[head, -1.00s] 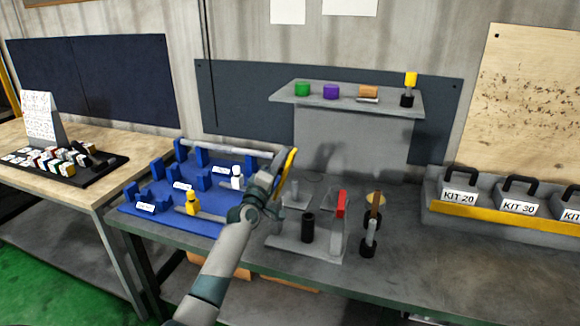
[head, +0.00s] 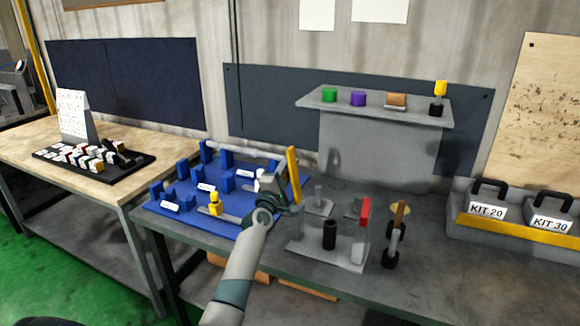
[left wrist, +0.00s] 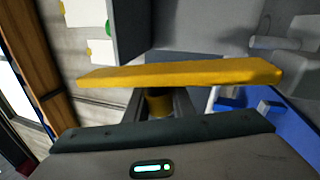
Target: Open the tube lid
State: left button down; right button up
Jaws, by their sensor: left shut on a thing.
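My left gripper (head: 287,197) is shut on a yellow bar (head: 293,172), near the right end of the blue tray. In the left wrist view the bar (left wrist: 170,75) lies across the fingers (left wrist: 158,104), with a short yellow stub between them. A long grey tube (head: 240,150) lies along the back of the blue tray; its right end is near my gripper. A dark upright tube (head: 329,235) stands on a grey fixture to the right. I cannot tell which part is the lid. My right gripper is out of view.
The blue tray (head: 180,221) holds blue blocks and a yellow figure-like part (head: 215,204). A red-topped part (head: 364,212) and a black-ended tool (head: 393,242) stand to the right. A raised shelf (head: 375,110) is behind. The front right bench is clear.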

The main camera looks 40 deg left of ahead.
pick_arm(q)
jog(key=c, duration=1.5)
grip_release()
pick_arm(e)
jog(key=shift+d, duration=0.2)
pick_arm(q)
jog(key=b+v, duration=0.2)
jog(key=v, duration=1.5)
jog(key=shift+s, duration=0.15)
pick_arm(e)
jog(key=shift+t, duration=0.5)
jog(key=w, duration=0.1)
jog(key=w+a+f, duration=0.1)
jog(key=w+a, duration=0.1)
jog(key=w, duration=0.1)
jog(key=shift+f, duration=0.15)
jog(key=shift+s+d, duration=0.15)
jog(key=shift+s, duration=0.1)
pick_arm(q)
jog(key=shift+d+f, duration=0.1)
